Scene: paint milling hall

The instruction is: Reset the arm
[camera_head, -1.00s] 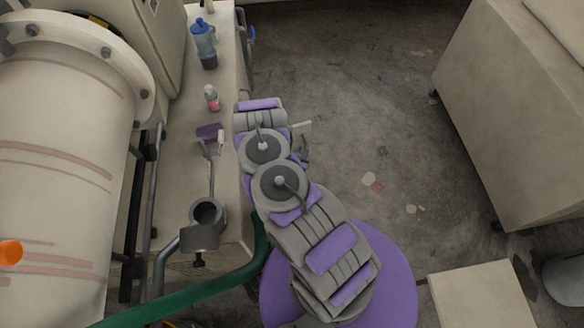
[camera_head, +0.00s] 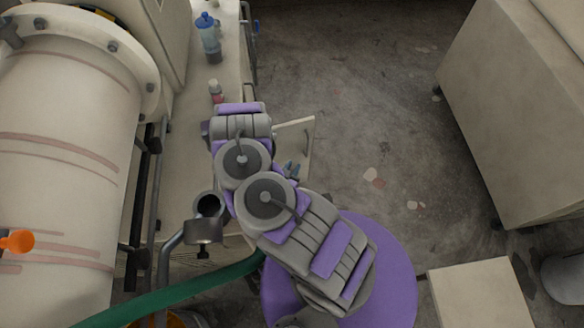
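My arm (camera_head: 320,235) shows in the head view, in grey and purple segments. It rises from a round purple base at the bottom and bends up and left, over the right edge of the narrow bench. Its far segment (camera_head: 241,122) lies over the bench near a small bottle with a pink lower part (camera_head: 216,92). I cannot make out my gripper or its fingers; the arm segments seem to hide them. A small purple piece (camera_head: 205,129) shows just left of the far segment, and I cannot tell what it belongs to.
A cream bench (camera_head: 180,150) runs beside a large cream drum (camera_head: 60,150). A blue bottle (camera_head: 208,38) stands at the back. A pipe with an open dark cup (camera_head: 208,205) is close left of my arm. A green hose (camera_head: 190,292) crosses below.

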